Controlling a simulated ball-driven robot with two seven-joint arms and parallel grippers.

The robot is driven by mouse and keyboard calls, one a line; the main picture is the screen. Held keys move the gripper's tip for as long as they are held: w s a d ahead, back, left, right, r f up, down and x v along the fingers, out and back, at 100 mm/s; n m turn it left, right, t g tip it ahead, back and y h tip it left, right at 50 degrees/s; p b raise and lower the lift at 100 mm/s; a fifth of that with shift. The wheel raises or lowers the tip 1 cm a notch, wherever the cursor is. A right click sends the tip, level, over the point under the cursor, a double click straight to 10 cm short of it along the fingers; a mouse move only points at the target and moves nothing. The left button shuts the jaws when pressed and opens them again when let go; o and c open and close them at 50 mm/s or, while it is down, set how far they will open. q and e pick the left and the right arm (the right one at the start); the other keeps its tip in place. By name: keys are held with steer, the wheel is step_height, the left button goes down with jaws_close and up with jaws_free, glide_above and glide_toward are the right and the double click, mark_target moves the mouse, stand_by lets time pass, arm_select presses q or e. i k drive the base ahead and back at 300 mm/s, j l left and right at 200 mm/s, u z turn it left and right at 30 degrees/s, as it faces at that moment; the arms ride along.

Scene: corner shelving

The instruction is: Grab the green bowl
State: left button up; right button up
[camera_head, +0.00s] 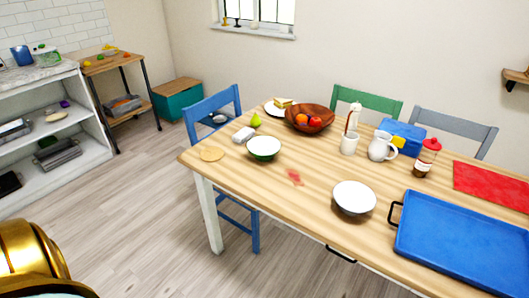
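The green bowl (263,153) stands upright on the wooden table (235,172), near its left end. Its outside is green and its inside looks white and empty. A small white block-like item (244,134) is close to its upper left, and a green pear (255,121) is behind it. Neither of my grippers shows in the head view. A gold rounded part of my own body is at the lower left corner, far from the bowl.
A second white bowl (354,197), a large blue tray (465,245), a wooden fruit bowl (302,125), a white mug (348,144) and a pitcher (382,147) share the table. A blue chair (212,112) stands at its left end. Open floor (130,215) lies to the left.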

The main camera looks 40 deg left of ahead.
mark_target(263, 148)
steer(key=i+j+u, duration=0.45)
steer(key=i+j, duration=0.4)
